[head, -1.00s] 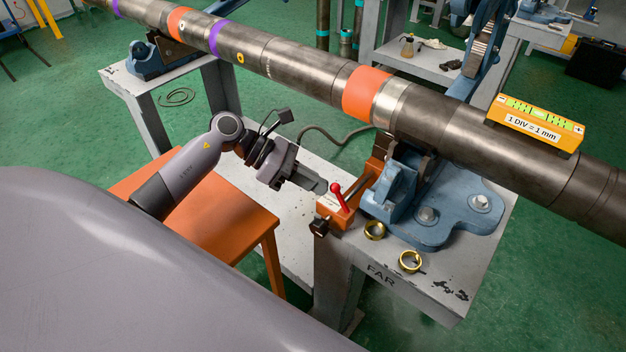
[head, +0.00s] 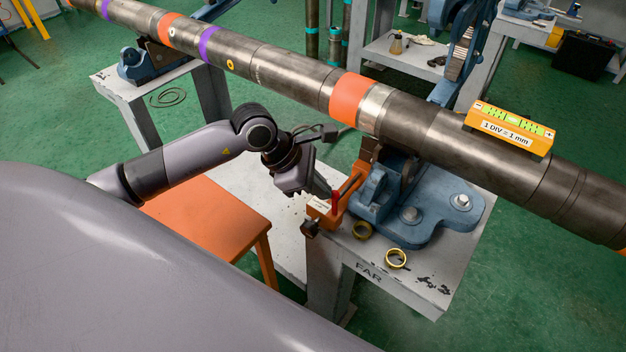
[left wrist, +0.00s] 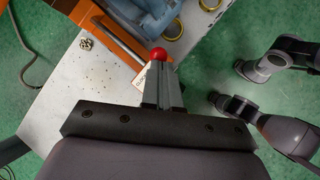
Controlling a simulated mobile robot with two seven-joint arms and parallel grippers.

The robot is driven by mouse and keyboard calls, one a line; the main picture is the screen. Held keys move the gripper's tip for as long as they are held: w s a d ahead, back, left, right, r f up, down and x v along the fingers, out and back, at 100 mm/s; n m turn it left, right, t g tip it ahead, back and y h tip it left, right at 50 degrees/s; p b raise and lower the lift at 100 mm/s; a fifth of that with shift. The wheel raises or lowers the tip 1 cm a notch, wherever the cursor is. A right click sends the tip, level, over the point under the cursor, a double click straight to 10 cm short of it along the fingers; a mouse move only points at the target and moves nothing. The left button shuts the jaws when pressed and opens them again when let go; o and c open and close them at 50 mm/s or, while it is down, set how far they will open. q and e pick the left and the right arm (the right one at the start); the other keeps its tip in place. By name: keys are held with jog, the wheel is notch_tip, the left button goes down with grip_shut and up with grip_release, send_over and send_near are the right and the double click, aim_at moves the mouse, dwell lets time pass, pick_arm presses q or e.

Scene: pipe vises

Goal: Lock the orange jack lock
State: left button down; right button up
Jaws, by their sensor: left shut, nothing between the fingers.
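The orange jack lock (head: 322,212) sits on the front of the grey bench, beside the blue pipe vise (head: 415,205). Its red lever (head: 335,202) stands up from it, and the tips of my left gripper (head: 327,192) are right by it. In the left wrist view the red knob (left wrist: 158,54) shows just beyond the tips of my shut left gripper (left wrist: 163,82), and the lock's orange body (left wrist: 112,35) lies above left. The fingers hold nothing. I cannot tell whether they touch the lever. The lever's lower part is hidden in the wrist view. My right gripper does not show.
A long steel pipe (head: 290,75) runs across above the bench, with an orange level (head: 508,128) on it. Two brass rings lie near the lock, one in front (head: 397,259). An orange stool (head: 205,225) stands below my left arm.

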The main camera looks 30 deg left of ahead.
pick_arm(q)
jog(key=d, duration=0.1)
jog(key=d+b, duration=0.1)
jog(key=d+y+b, duration=0.1)
jog(key=shift+s+d+r, duration=0.1)
jog(key=shift+s+d, duration=0.15)
jog(key=shift+d, duration=0.15)
jog(key=shift+r+p, duration=0.3)
jog(key=shift+r, duration=0.5)
jog(key=shift+a, duration=0.1)
